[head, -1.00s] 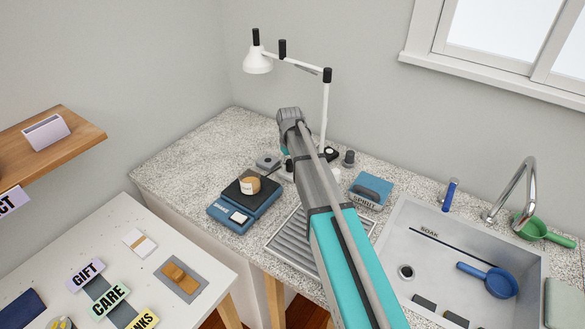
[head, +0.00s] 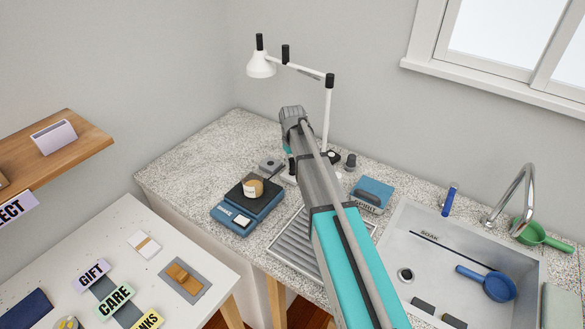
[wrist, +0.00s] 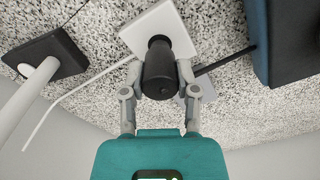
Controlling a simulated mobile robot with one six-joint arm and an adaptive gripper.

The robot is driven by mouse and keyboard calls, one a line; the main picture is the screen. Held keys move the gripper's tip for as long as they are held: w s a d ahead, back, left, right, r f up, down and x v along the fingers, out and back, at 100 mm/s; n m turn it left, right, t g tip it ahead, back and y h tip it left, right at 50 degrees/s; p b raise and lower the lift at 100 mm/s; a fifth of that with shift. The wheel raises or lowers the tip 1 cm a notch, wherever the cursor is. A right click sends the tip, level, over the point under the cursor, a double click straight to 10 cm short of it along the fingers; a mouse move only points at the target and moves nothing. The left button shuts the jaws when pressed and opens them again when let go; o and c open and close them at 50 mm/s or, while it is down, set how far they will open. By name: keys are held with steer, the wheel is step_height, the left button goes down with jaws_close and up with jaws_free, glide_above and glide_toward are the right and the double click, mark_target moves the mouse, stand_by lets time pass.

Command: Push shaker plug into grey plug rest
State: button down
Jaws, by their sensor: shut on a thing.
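In the wrist view my gripper (wrist: 158,88) is shut on a dark cylindrical plug (wrist: 158,68), which I take for the shaker plug. The plug's far end overlaps a pale square block (wrist: 168,25) on the speckled counter; I cannot tell whether it is seated or just above it. A second pale block (wrist: 207,90) is partly hidden behind the right finger, and I cannot tell which block is the grey plug rest.
A lamp base (wrist: 65,52) stands left in the wrist view, with a white cable nearby. A blue scale (head: 232,217) holding a small jar (head: 253,188) is left of my arm. A blue box (head: 372,194) and the sink (head: 440,265) are right.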

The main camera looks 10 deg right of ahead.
mark_target(292, 160)
steer(key=shift+r+p, duration=1.2)
steer(key=shift+r, duration=0.2)
step_height(292, 160, up, 12)
steer(key=p, duration=1.1)
steer(key=shift+p, duration=0.4)
steer(key=shift+f, duration=0.15)
